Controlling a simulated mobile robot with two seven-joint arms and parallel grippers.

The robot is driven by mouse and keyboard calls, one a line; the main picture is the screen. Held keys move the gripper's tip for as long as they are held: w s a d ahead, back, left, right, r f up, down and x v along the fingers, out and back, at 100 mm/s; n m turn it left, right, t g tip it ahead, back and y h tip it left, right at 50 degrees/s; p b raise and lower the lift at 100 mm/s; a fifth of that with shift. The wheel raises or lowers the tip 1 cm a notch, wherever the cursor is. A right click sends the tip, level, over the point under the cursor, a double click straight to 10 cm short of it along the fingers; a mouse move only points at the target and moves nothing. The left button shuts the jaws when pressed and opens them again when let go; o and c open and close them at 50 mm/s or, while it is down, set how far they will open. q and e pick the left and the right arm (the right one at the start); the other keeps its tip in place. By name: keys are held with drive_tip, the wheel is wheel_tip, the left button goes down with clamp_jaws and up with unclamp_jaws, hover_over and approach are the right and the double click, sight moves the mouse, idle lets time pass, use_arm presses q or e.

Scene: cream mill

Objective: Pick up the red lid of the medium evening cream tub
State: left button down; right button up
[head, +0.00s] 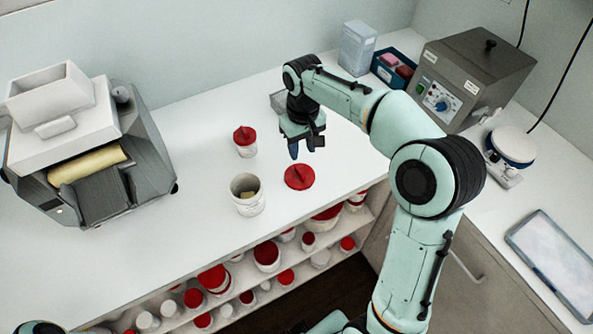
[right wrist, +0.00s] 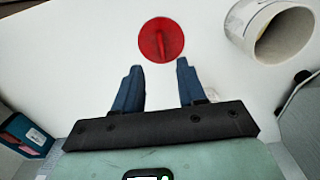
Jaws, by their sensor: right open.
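The red lid (head: 300,176) lies flat on the white worktop, with a raised ridge across its top. It also shows in the right wrist view (right wrist: 160,40), just beyond my fingertips. An open white tub (head: 247,207) stands beside it to the left, with something pale inside; it shows in the right wrist view (right wrist: 283,33) too. My right gripper (head: 305,150) is above the worktop behind the lid. In the right wrist view its blue fingers (right wrist: 159,68) are apart with nothing between them. My left gripper is not in view.
A smaller tub with a red lid (head: 245,141) stands behind the open tub. A roller machine (head: 90,150) is at left, a grey control box (head: 470,80) at back right. A blue bin (head: 394,70) stands near the wall. Shelves below hold several tubs.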

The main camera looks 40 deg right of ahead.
sight(301, 172)
wheel_tip(301, 172, down, 10)
drive_tip(key=shift+w+f+b, duration=0.1)
drive_tip(key=shift+w+b, duration=0.05)
drive_tip(key=shift+b, duration=0.15)
clamp_jaws()
